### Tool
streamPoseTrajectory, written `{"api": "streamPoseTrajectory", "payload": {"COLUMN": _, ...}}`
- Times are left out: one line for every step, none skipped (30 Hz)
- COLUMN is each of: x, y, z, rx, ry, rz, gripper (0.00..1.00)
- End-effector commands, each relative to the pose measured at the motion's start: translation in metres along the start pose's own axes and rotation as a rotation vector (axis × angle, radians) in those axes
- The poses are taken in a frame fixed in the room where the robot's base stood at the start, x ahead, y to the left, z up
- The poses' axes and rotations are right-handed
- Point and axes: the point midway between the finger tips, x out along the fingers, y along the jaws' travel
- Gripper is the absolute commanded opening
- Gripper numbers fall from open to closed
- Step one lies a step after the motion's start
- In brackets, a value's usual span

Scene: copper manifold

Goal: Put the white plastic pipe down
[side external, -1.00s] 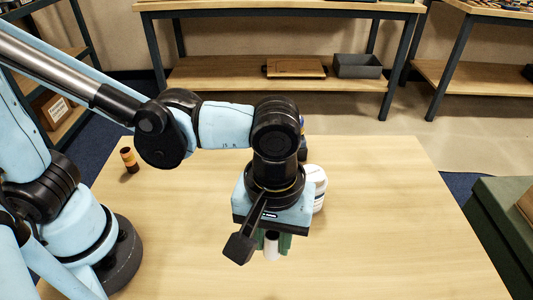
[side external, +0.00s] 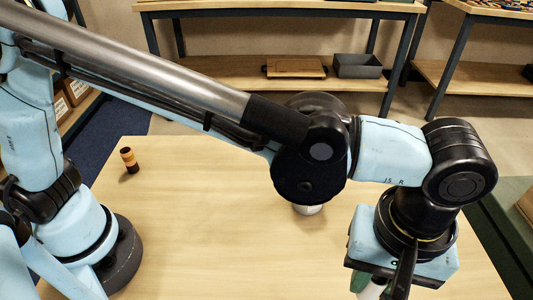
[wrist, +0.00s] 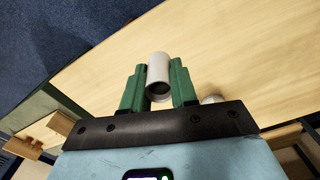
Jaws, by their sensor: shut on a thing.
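The white plastic pipe (wrist: 159,68) is a short hollow tube, held between the two green fingers of my gripper (wrist: 158,84) in the wrist view. One open end of the pipe faces the wrist camera. In the side external view my gripper (side external: 370,284) is low at the right front of the wooden table, and a white part of the pipe (side external: 374,291) shows beneath it at the bottom edge. The pipe's lower part is out of frame there, so I cannot tell whether it touches the table.
The wooden table (side external: 215,215) is largely clear. A white container (side external: 308,210) is mostly hidden behind my arm. A green block-like surface (side external: 505,215) lies beyond the table's right edge.

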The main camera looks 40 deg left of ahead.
Motion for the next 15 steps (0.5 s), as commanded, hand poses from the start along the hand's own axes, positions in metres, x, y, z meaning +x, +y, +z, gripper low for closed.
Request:
{"api": "streamPoseTrajectory", "payload": {"x": 0.003, "y": 0.003, "z": -0.005, "rx": -0.003, "ry": 0.0, "rz": 0.0, "gripper": 0.0}}
{"api": "streamPoseTrajectory", "payload": {"x": 0.006, "y": 0.004, "z": -0.009, "rx": -0.004, "ry": 0.0, "rz": 0.0, "gripper": 0.0}}
{"api": "streamPoseTrajectory", "payload": {"x": 0.01, "y": 0.005, "z": -0.016, "rx": -0.004, "ry": 0.0, "rz": 0.0, "gripper": 0.0}}
{"api": "streamPoseTrajectory", "payload": {"x": 0.013, "y": 0.006, "z": -0.022, "rx": -0.005, "ry": 0.0, "rz": 0.0, "gripper": 0.0}}
{"api": "streamPoseTrajectory", "payload": {"x": 0.017, "y": 0.007, "z": -0.028, "rx": -0.006, "ry": 0.0, "rz": 0.0, "gripper": 0.0}}
{"api": "streamPoseTrajectory", "payload": {"x": 0.022, "y": 0.009, "z": -0.036, "rx": -0.006, "ry": 0.0, "rz": 0.0, "gripper": 0.0}}
{"api": "streamPoseTrajectory", "payload": {"x": 0.026, "y": 0.011, "z": -0.042, "rx": -0.007, "ry": 0.0, "rz": 0.0, "gripper": 0.0}}
{"api": "streamPoseTrajectory", "payload": {"x": 0.03, "y": 0.012, "z": -0.049, "rx": -0.005, "ry": 0.0, "rz": 0.0, "gripper": 0.0}}
{"api": "streamPoseTrajectory", "payload": {"x": 0.035, "y": 0.014, "z": -0.057, "rx": -0.006, "ry": 0.0, "rz": 0.0, "gripper": 0.0}}
{"api": "streamPoseTrajectory", "payload": {"x": 0.039, "y": 0.015, "z": -0.063, "rx": -0.005, "ry": 0.0, "rz": 0.0, "gripper": 0.0}}
{"api": "streamPoseTrajectory", "payload": {"x": 0.043, "y": 0.016, "z": -0.069, "rx": -0.006, "ry": 0.0, "rz": 0.0, "gripper": 0.0}}
{"api": "streamPoseTrajectory", "payload": {"x": 0.048, "y": 0.018, "z": -0.077, "rx": -0.005, "ry": 0.0, "rz": 0.0, "gripper": 0.0}}
{"api": "streamPoseTrajectory", "payload": {"x": 0.051, "y": 0.019, "z": -0.082, "rx": -0.004, "ry": 0.0, "rz": 0.0, "gripper": 0.0}}
{"api": "streamPoseTrajectory", "payload": {"x": 0.054, "y": 0.02, "z": -0.087, "rx": -0.005, "ry": 0.0, "rz": 0.0, "gripper": 0.0}}
{"api": "streamPoseTrajectory", "payload": {"x": 0.058, "y": 0.021, "z": -0.093, "rx": -0.004, "ry": 0.0, "rz": 0.0, "gripper": 0.0}}
